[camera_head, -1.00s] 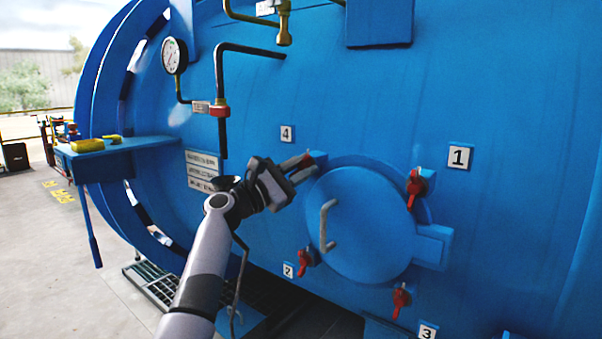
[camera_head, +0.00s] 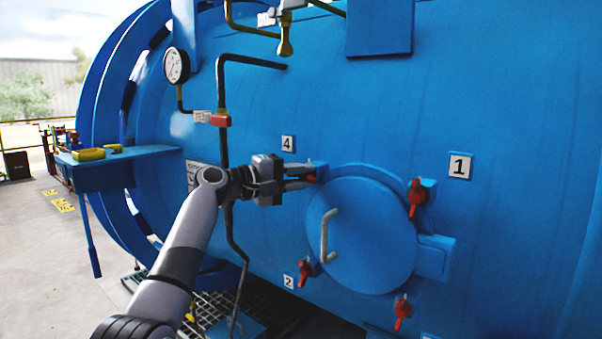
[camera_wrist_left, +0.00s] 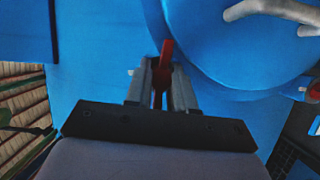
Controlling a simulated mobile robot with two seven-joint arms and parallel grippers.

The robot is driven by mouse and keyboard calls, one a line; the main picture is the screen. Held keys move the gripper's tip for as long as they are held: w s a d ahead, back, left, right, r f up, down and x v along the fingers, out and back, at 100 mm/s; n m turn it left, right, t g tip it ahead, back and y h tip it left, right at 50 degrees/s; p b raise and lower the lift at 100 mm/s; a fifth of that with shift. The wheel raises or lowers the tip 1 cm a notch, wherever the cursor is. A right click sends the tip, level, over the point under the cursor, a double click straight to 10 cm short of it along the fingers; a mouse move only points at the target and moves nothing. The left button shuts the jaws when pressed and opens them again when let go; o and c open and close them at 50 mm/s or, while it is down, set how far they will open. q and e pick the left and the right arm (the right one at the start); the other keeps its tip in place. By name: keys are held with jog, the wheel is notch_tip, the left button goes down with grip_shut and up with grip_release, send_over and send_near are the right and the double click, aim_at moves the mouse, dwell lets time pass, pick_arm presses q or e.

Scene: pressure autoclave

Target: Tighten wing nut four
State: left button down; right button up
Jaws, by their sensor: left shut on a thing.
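My left gripper (camera_head: 298,179) is at the upper left edge of the round blue hatch (camera_head: 372,235), just below the label 4 (camera_head: 288,143). It is shut on wing nut four (camera_wrist_left: 166,62), whose red wing stands between the two fingers in the left wrist view. In the head view the fingers mostly hide this nut. The hatch is closed against the vessel and has a pale bent handle (camera_head: 325,236). My right gripper is not in view.
Other red wing nuts sit around the hatch at upper right (camera_head: 416,198), lower right (camera_head: 402,312) and lower left (camera_head: 306,272). A dark vertical pipe (camera_head: 222,110) with a gauge (camera_head: 176,65) runs near my left wrist. A blue shelf (camera_head: 110,170) stands at the left.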

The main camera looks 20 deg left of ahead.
pick_arm(q)
jog(key=shift+d+r+m, duration=0.1)
jog(key=shift+r+m, duration=0.25)
jog(key=shift+m, duration=0.15)
jog(key=m+y+p, duration=0.2)
jog(key=m+p, duration=0.1)
jog(key=m, duration=0.1)
jog(key=m+g+y+p, duration=0.1)
jog(key=m+y+p, duration=0.1)
jog(key=m+p, duration=0.1)
jog(key=shift+d+m, duration=0.15)
jog(key=shift+m, duration=0.25)
jog(key=shift+s+f+m+t+y+p, duration=0.1)
jog(key=shift+f+m+t+y+p, duration=0.05)
jog(key=shift+m+y+p, duration=0.65)
jog(key=shift+f+m+t+y+p, duration=0.15)
jog(key=shift+m+y+p, duration=0.3)
jog(key=shift+m+y, duration=0.6)
jog(key=shift+m, duration=0.25)
jog(key=c, duration=1)
grip_release()
jog(key=shift+o, duration=0.2)
